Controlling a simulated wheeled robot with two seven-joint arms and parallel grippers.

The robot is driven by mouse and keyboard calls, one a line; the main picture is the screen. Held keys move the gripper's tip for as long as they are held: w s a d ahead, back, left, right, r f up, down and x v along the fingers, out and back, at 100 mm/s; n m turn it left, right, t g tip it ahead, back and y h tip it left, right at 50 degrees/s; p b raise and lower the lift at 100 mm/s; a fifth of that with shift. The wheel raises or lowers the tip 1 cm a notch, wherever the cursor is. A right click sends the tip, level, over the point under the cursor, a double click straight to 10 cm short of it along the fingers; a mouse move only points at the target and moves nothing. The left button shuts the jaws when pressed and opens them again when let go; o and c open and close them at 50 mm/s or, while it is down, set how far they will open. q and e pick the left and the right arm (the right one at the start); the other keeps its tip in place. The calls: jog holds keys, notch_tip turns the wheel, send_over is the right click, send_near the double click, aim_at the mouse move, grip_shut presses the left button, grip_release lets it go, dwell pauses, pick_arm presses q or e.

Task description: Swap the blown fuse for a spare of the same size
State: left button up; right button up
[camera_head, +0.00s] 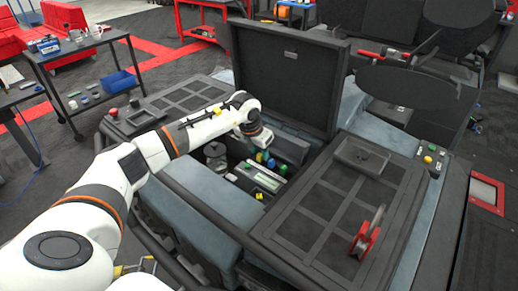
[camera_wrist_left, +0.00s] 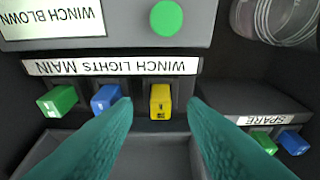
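My left gripper (camera_wrist_left: 160,104) is open, its two teal fingers on either side of a yellow fuse (camera_wrist_left: 160,100), with small gaps showing. The yellow fuse sits under the WINCH end of an upside-down label strip (camera_wrist_left: 110,66). A blue fuse (camera_wrist_left: 105,100) and a green fuse (camera_wrist_left: 58,101) sit left of it in the same row. At the right, a holder labelled SPARE (camera_wrist_left: 262,121) has a green fuse (camera_wrist_left: 264,142) and a blue fuse (camera_wrist_left: 293,142); fingers may hide more. In the head view my left arm reaches down into the open bay. My right gripper is out of view.
A panel marked WINCH BLOWN (camera_wrist_left: 100,28) carries a round green lamp (camera_wrist_left: 166,18). A clear round container (camera_wrist_left: 280,20) is at upper right. The raised black lid (camera_head: 285,80) stands behind the bay.

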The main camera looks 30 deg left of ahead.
pick_arm(q)
jog(key=b+v, duration=0.2)
jog(key=v, duration=0.9)
jog(key=shift+r, duration=0.15)
